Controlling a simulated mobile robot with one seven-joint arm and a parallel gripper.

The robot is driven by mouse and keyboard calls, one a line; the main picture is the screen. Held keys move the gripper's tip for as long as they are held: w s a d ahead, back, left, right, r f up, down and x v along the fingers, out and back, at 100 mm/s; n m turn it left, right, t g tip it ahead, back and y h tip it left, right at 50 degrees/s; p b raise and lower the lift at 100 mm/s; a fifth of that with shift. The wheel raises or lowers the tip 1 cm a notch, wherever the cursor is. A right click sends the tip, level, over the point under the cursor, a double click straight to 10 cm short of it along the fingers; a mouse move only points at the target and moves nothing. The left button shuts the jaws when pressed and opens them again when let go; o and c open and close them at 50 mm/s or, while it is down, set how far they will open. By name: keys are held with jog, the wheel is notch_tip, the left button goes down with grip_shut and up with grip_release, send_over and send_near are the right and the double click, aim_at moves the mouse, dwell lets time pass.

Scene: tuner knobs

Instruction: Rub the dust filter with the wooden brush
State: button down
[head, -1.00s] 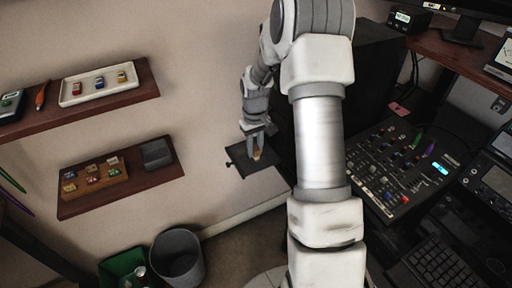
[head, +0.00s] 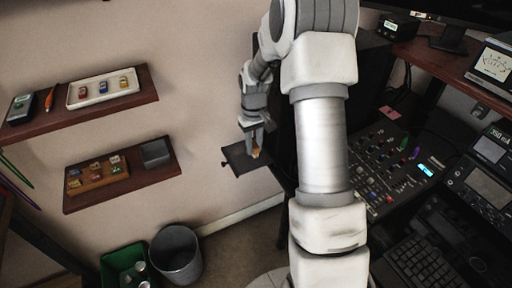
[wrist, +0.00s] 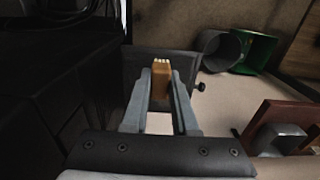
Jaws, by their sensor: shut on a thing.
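My gripper (wrist: 160,88) is shut on the wooden brush (wrist: 161,82), a small tan block with pale bristles at its far end. In the head view the brush (head: 256,152) shows as a small tan spot below my gripper (head: 254,146). The dust filter (head: 238,160) is a dark flat panel with a small knob at its edge, sticking out beside the black case. In the wrist view the filter (wrist: 139,64) lies behind the brush. The brush overlaps the filter in both views; I cannot tell whether the bristles touch it.
A black case (head: 372,75) stands right of the filter, partly hidden by my arm. Two wall shelves (head: 150,185) with small items are at left. A grey bin (head: 176,256) and a green bin (head: 117,262) stand on the floor. A mixer (head: 392,165) is at right.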

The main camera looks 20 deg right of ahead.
aim_at(254, 145)
jog(key=shift+r+p, duration=0.8)
jog(key=shift+r, duration=0.75)
